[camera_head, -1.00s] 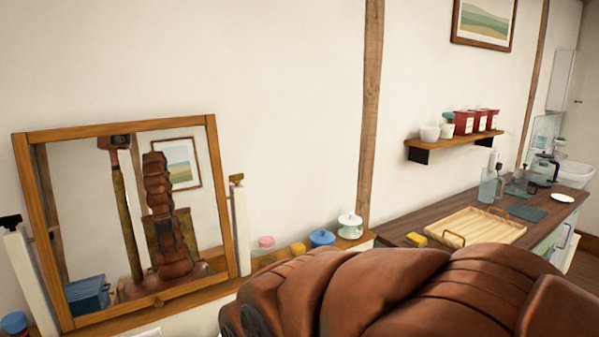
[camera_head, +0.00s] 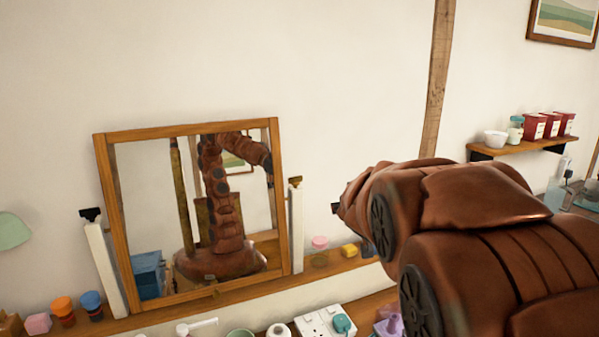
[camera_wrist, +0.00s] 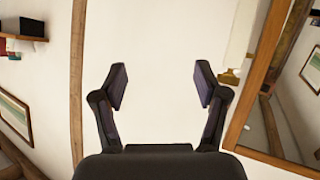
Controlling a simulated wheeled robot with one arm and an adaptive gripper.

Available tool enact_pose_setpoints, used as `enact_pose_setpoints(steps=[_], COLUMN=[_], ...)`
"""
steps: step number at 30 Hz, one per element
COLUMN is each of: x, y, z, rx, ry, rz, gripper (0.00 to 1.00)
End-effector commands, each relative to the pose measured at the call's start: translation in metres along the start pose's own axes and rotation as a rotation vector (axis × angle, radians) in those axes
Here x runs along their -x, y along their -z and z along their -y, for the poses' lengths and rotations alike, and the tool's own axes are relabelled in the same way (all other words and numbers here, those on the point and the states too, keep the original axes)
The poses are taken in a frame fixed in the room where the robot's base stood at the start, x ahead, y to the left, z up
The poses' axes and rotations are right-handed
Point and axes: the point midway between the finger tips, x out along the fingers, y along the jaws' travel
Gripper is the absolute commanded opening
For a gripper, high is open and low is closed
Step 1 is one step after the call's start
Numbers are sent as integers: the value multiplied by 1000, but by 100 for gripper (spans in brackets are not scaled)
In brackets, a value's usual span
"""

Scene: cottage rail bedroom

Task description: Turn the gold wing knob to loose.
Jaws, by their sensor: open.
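A wood-framed tilting mirror (camera_head: 192,212) stands between two white posts. The gold wing knob (camera_head: 296,183) sits on top of the right post (camera_head: 297,232); it looks dark on top and gold below. In the wrist view the gold knob (camera_wrist: 229,77) shows just right of my right fingertip, beyond it and apart from it. My gripper (camera_wrist: 160,84) is open and empty, with pale wall between its fingers. In the head view my arm rises right of the mirror and mostly hides the gripper. The knob's exact turn cannot be read.
A dark knob (camera_head: 90,214) tops the left post. Along the ledge stand blue (camera_head: 91,303) and orange (camera_head: 63,308) jars, and a yellow block (camera_head: 350,250). A white socket strip (camera_head: 325,322) lies in front. A wall shelf (camera_head: 518,147) holds red boxes. The wall above the mirror is clear.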

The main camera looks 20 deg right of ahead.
Motion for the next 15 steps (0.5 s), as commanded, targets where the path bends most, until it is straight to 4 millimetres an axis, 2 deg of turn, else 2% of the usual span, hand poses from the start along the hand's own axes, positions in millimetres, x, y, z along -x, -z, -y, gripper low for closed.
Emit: enact_pose_setpoints(steps=[1,6,10,15], x=[-6,-22,-29,-30], y=[24,77,90,90], z=[1,26,50,71], rx=[3,19,30,41], ry=[31,203,350,492], rz=[-50,-178,-197,-175], gripper=[73,73,73,73])
